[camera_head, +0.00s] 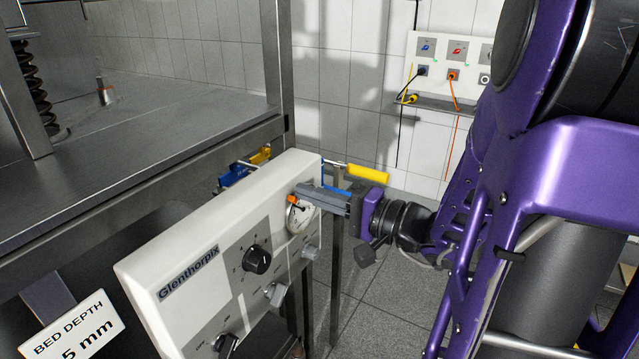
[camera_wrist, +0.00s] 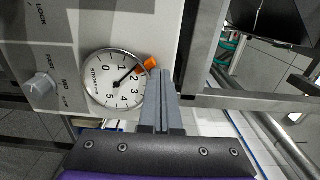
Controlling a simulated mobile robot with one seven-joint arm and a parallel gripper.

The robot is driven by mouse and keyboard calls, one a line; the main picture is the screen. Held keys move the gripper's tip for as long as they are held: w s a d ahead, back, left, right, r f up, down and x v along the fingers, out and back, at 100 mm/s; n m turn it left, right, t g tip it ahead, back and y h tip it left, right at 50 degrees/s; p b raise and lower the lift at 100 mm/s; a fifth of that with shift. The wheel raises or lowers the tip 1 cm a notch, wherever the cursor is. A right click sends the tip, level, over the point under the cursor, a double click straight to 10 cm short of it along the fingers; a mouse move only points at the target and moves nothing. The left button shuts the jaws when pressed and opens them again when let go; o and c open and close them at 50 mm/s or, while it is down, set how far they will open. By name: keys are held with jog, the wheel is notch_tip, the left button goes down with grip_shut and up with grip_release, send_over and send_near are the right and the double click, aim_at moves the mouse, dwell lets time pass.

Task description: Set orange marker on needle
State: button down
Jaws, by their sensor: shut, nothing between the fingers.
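The round white dial gauge (camera_head: 301,216) is on the sloped white panel and also shows in the wrist view (camera_wrist: 104,88). In the wrist view its dark needle (camera_wrist: 127,74) points between 1 and 2. The orange marker (camera_wrist: 151,63) sits at the gauge rim, its inner end close to the needle's tip; I cannot tell if they line up exactly. The marker also shows in the head view (camera_head: 292,199). My gripper (camera_head: 301,190) is shut and empty. Its fingertips (camera_wrist: 165,74) are right beside the marker; whether they touch it is unclear.
The panel (camera_head: 200,255) carries a black knob (camera_head: 257,260) and grey knobs below the gauge. A yellow-handled lever (camera_head: 366,174) stands behind my gripper. A steel bench (camera_head: 140,135) is at the left. A wall socket box (camera_head: 450,62) with cables is behind.

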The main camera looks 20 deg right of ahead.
jog(key=shift+f, duration=0.1)
dwell(0.3)
jog(key=shift+s+a+f+b, duration=0.2)
jog(key=shift+b, duration=0.2)
jog(key=shift+w+d+r, duration=0.2)
jog(key=shift+r, duration=0.15)
jog(key=v, duration=0.7)
dwell(0.3)
